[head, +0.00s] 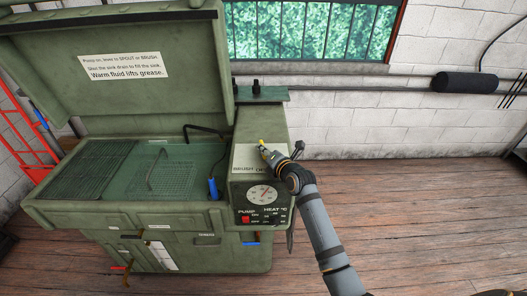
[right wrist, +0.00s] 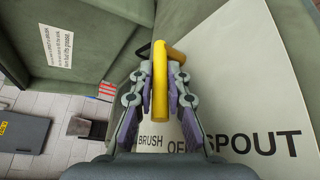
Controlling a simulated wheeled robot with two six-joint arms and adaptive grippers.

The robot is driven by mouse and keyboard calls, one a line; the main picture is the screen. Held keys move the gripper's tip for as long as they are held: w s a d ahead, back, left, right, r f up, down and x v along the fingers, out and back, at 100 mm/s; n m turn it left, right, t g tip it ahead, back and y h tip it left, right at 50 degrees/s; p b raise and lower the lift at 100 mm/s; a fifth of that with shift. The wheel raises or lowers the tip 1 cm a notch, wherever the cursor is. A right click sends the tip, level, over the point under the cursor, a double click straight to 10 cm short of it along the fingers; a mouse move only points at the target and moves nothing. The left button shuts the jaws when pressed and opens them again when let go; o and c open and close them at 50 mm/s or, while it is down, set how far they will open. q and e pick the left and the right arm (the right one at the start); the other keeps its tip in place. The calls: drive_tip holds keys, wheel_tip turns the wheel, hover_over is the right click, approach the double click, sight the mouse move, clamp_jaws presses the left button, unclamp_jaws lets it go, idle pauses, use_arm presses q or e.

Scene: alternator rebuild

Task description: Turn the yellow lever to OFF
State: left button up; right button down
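The yellow lever (right wrist: 160,85) is on top of the green parts washer's (head: 262,120) right-hand housing. In the head view only a small yellow bit of the lever (head: 262,142) shows at my right gripper's tip. My right gripper (head: 266,151) reaches it from the right. In the right wrist view its two fingers (right wrist: 160,92) close in on both sides of the lever's grip. A white label plate (right wrist: 240,100) reads BRUSH, OFF and SPOUT. The lever's near end lies above the BRUSH and OFF words; its exact setting is unclear. My left gripper is not in view.
The washer's open lid (head: 120,97) stands upright behind the sink (head: 115,180). A dial panel (head: 263,202) with a red pump switch (head: 245,219) is on the housing front. A red hand truck (head: 28,135) stands at the left. The wooden floor (head: 420,220) at the right is clear.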

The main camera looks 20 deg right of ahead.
idle(0.3)
drive_tip(key=shift+a+r+m+h+p, duration=0.25)
drive_tip(key=shift+h+p, duration=0.25)
drive_tip(key=shift+p, duration=0.3)
drive_tip(key=shift+a+f+m+h+p, duration=0.1)
drive_tip(key=shift+f+m+h+p, duration=0.15)
drive_tip(key=shift+m+h+p, duration=0.3)
drive_tip(key=c, duration=1.6)
unclamp_jaws()
